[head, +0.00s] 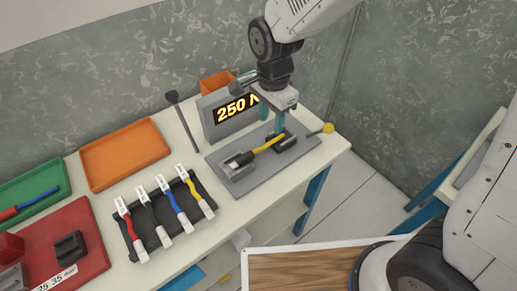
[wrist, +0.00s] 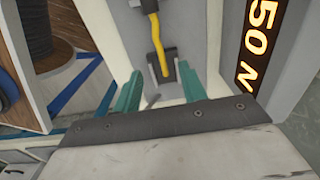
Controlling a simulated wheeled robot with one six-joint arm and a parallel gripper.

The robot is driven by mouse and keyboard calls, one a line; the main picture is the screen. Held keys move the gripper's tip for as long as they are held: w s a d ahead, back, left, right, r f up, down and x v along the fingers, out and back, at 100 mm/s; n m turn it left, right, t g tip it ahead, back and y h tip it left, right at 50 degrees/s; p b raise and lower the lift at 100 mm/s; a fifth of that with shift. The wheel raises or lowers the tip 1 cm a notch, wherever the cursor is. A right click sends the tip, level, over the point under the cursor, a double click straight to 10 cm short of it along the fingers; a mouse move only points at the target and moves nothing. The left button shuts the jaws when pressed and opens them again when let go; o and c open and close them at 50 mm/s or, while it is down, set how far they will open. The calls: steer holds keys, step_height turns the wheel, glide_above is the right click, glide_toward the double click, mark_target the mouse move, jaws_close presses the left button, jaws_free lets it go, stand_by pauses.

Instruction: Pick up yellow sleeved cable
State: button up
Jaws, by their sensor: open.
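A yellow sleeved cable (head: 268,144) lies across the grey tester plate, its left end in a dark clamp (head: 240,160) and its right end at another dark clamp block (head: 284,142). A second yellow cable (head: 199,196) lies in the rack of cables at the left. My gripper (head: 274,124) is open above the right end of the cable on the tester. In the wrist view, the yellow cable (wrist: 158,42) lies ahead, its near end at the dark clamp between the two teal fingers of my gripper (wrist: 162,82). Nothing is held.
The tester's display (head: 237,106) reads 250 N and stands close behind the cable. A yellow-knobbed lever (head: 328,128) sits at the right. The black rack (head: 163,212) also holds red, grey and blue cables. An orange tray (head: 124,152) lies farther left.

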mark_target(270, 141)
step_height(270, 141, down, 8)
steer(key=shift+r, duration=0.15)
jaws_close()
